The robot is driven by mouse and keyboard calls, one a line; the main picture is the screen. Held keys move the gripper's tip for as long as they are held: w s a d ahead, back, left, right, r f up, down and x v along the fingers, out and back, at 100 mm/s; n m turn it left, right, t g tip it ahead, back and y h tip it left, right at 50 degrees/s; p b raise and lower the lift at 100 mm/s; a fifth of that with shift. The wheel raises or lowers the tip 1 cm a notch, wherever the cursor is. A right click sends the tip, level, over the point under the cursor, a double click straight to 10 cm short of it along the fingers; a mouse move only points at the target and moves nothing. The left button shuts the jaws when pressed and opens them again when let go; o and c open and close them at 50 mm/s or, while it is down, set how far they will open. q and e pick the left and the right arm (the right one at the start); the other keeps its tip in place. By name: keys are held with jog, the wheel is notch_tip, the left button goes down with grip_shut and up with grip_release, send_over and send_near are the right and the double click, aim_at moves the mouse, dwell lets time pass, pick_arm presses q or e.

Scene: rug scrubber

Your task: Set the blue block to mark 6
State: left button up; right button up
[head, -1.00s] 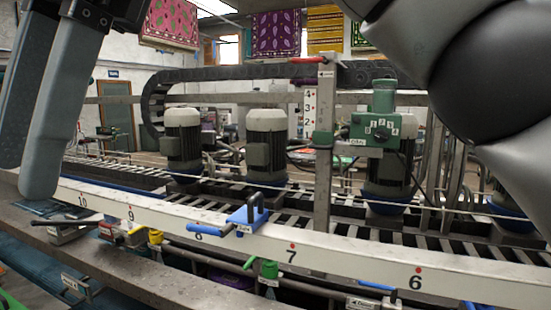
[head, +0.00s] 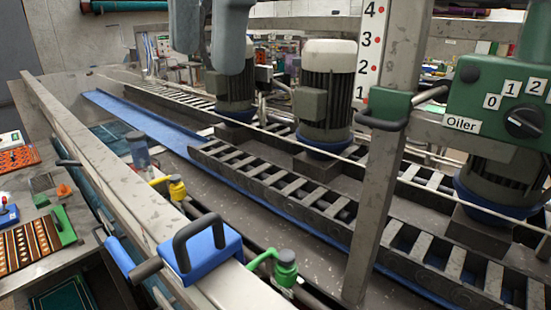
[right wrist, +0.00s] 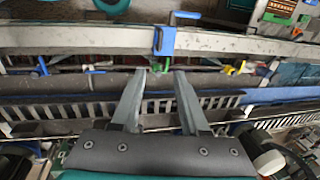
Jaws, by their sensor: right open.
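The blue block (head: 203,250) sits on the long pale rail (head: 85,150), with a dark loop handle on top and a dark-tipped blue lever at its side. Mark 6 and the other rail numbers cannot be read now. My right gripper (head: 208,58) hangs at the top of the head view, in front of the motors and apart from the block. In the right wrist view its two fingers (right wrist: 160,72) are spread with nothing between them. The blue block (right wrist: 163,41) shows beyond the fingertips on the rail. My left gripper is not in view.
A green clamp (head: 286,268) and a yellow clamp (head: 177,188) stand beside the rail. An upright post with a numbered scale (head: 370,45) and the green Oiler box (head: 497,105) rise at the right. Motors (head: 326,90) stand along the slatted conveyor (head: 270,178).

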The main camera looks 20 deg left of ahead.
aim_at(200, 220)
jog(key=a+f, duration=0.1)
jog(key=f, duration=0.4)
jog(key=a+f, duration=0.1)
jog(key=f, duration=0.8)
jog(key=shift+w+a+f, duration=0.2)
jog(key=shift+a+f, duration=0.15)
jog(key=shift+a, duration=0.05)
jog(key=shift+c, duration=0.3)
grip_shut()
dwell(0.4)
